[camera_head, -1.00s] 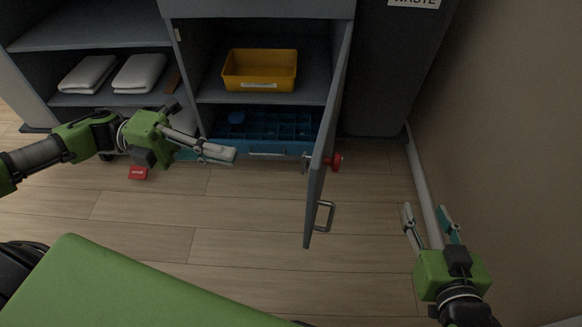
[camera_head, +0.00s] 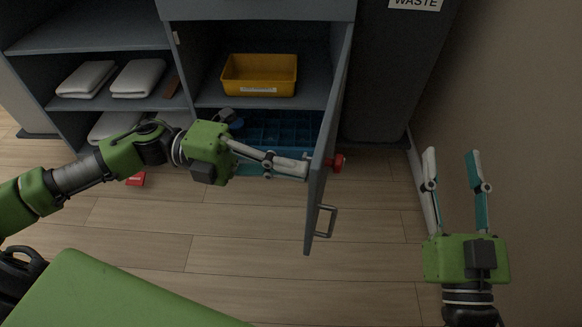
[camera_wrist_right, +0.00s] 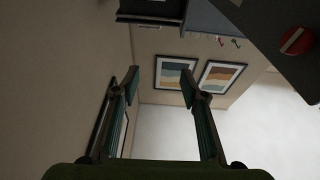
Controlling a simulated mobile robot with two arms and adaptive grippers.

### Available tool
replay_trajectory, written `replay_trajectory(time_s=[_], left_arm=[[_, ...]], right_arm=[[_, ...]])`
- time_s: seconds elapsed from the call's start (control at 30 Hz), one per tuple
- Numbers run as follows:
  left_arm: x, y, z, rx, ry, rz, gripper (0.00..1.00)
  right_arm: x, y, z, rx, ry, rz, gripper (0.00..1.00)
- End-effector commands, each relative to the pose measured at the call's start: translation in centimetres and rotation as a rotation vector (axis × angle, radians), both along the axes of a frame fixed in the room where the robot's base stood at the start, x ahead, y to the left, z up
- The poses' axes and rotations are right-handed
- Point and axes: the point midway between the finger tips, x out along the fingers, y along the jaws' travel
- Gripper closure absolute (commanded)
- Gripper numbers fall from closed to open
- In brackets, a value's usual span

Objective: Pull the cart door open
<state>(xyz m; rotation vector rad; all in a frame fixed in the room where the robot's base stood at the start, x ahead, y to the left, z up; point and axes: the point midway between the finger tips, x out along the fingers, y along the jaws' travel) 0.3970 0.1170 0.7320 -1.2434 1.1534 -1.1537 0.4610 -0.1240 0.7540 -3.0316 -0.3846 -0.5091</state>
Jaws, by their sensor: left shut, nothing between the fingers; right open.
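The cart door (camera_head: 325,150) stands swung out from the cart, seen nearly edge-on in the head view. A metal handle (camera_head: 326,221) is on its right face, low near the free edge, with a red knob (camera_head: 337,162) further back. My left gripper (camera_head: 306,168) is shut and empty, its tips at or very near the door's inner face; I cannot tell if they touch. My right gripper (camera_head: 451,152) is open and empty, right of the door and apart from it. It also shows open in the right wrist view (camera_wrist_right: 160,80).
Inside the cart are a yellow bin (camera_head: 259,75) on a shelf and a blue divided tray (camera_head: 285,130) below. Folded towels (camera_head: 138,77) lie on the left shelves. A red item (camera_head: 135,180) is on the floor. A wall (camera_head: 510,120) bounds the right side.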

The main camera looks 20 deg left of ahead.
Motion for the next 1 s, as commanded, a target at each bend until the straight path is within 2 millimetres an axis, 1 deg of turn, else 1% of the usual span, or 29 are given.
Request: replay_trajectory(time_s=[0.27,0.37,0.47,0.5,0.67,0.87,1.0], left_arm=[[0.0,-0.1,0.0,-0.001,0.001,0.000,1.00],[0.0,-0.8,0.1,-0.002,0.002,0.000,1.00],[0.1,-2.0,0.2,-0.003,0.001,-0.001,1.00],[0.1,-2.6,0.2,-0.003,0.002,-0.001,1.00],[0.3,-4.8,0.3,-0.003,0.002,0.000,1.00],[0.6,-6.9,0.2,-0.003,0.002,0.001,1.00],[0.8,-8.3,0.2,-0.003,0.002,0.002,1.00]], right_arm=[[0.0,0.0,0.0,-0.001,0.006,0.000,0.60],[0.3,-0.1,-1.1,-0.015,0.058,-0.003,0.60],[0.7,-0.2,-3.0,-0.041,0.154,-0.009,0.60],[0.8,-0.3,-4.0,-0.052,0.197,-0.012,0.60],[0.7,-0.9,-7.8,-0.098,0.372,-0.022,0.60],[-0.4,-1.8,-12.5,-0.152,0.590,-0.036,0.60],[-2.0,-2.6,-15.6,-0.188,0.741,-0.045,0.60]])
